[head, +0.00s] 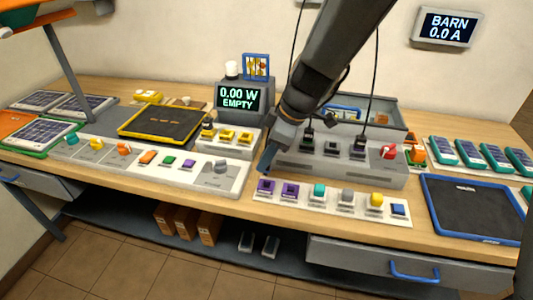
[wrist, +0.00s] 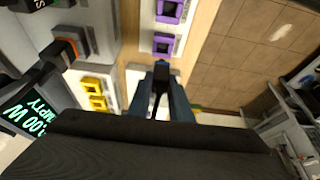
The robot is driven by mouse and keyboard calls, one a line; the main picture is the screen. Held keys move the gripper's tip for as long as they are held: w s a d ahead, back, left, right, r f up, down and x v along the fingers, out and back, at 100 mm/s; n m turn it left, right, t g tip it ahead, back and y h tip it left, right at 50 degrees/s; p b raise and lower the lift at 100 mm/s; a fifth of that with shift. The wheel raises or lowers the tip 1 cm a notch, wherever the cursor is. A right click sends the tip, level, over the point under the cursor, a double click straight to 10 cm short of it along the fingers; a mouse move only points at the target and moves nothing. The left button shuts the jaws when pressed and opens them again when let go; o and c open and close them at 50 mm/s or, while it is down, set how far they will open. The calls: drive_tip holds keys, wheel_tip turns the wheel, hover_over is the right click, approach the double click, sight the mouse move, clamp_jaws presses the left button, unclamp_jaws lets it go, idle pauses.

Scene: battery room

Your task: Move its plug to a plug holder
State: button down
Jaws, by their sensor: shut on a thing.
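My gripper (head: 265,163) hangs at the left end of the white strip (head: 330,203) along the table's front, with its blue fingers pointing down. In the wrist view my gripper (wrist: 161,80) is shut on a small dark plug (wrist: 161,67); the plug is hard to make out in the head view. Two purple square holders (head: 265,187) stand on the strip, close to the fingertips; they also show in the wrist view (wrist: 165,43). Yellow square holders (head: 227,134) stand on a white block to the left. I cannot tell whether the plug touches anything.
A grey block (head: 340,170) with dark plugs, cords and a red knob (head: 389,152) stands behind the strip. A meter (head: 238,98) reads 0.00 W EMPTY. A panel of switches (head: 150,164) lies left, a blue-rimmed tray (head: 472,208) right. The table's front edge is close.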

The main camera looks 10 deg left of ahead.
sight(267, 173)
drive_tip(key=shift+f+b, duration=1.25)
drive_tip(key=shift+f, duration=1.1)
drive_tip(key=shift+d+b, duration=0.1)
drive_tip(key=shift+b, duration=0.7)
drive_tip(key=shift+f+b, duration=0.55)
drive_tip(key=shift+b, duration=0.2)
drive_tip(key=c, duration=1.9)
unclamp_jaws()
drive_tip(key=shift+r, duration=0.1)
drive_tip(key=p+v, duration=0.5)
drive_tip(key=v, duration=0.5)
drive_tip(key=shift+d+r, duration=0.25)
drive_tip(key=shift+r, duration=0.1)
